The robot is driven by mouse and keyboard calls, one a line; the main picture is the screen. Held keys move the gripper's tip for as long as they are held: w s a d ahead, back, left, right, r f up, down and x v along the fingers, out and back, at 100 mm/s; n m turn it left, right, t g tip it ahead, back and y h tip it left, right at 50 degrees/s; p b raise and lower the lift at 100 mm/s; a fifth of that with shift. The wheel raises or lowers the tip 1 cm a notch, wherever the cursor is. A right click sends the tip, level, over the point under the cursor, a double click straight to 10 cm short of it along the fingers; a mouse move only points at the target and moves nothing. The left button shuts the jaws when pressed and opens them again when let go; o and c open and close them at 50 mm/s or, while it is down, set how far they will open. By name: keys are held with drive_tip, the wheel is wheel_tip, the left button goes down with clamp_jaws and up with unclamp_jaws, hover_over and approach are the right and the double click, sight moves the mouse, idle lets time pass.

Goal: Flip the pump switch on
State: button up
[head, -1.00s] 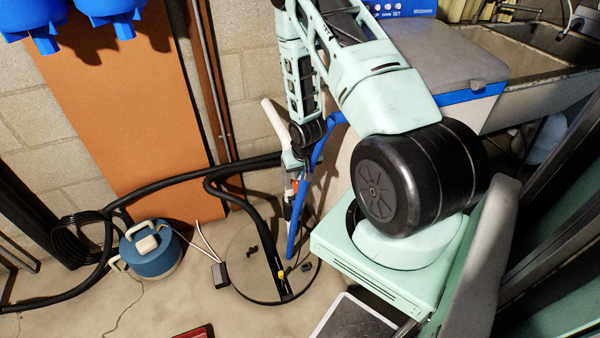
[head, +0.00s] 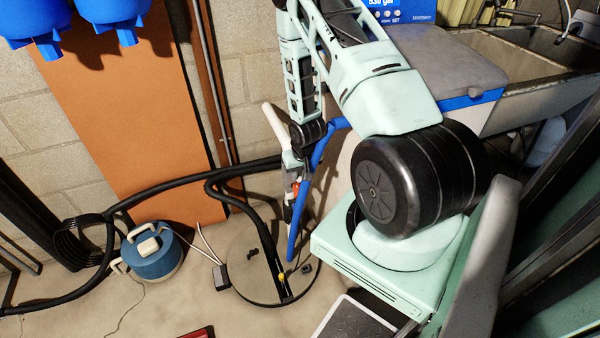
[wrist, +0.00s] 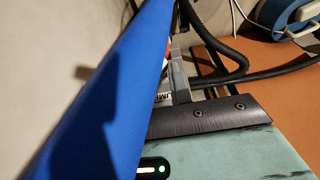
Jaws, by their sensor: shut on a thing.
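My gripper (head: 289,208) points down beside the blue pipe (head: 318,155), above the round floor cover. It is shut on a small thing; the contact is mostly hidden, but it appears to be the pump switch. A small red part (head: 296,187) shows by the gripper in the head view. In the wrist view a grey finger (wrist: 179,75) reaches away from me. A white label (wrist: 166,96) with the letters "UM" and a sliver of red show beside it. The blue pipe (wrist: 115,100) crosses close in front and hides much of that spot.
The round floor cover (head: 245,265) has a slot with black hoses (head: 235,193) running into it. A blue canister (head: 152,252) stands left. A white tank with a grey lid (head: 440,62) and a sink (head: 530,60) are at right.

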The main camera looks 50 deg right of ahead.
drive_tip(key=shift+w+d+r, duration=0.1)
drive_tip(key=shift+r, duration=0.25)
drive_tip(key=shift+c, duration=0.2)
drive_tip(key=shift+f, duration=0.1)
drive_tip(key=o, duration=0.8)
drive_tip(key=p+v, duration=0.2)
drive_tip(key=v, duration=1.5)
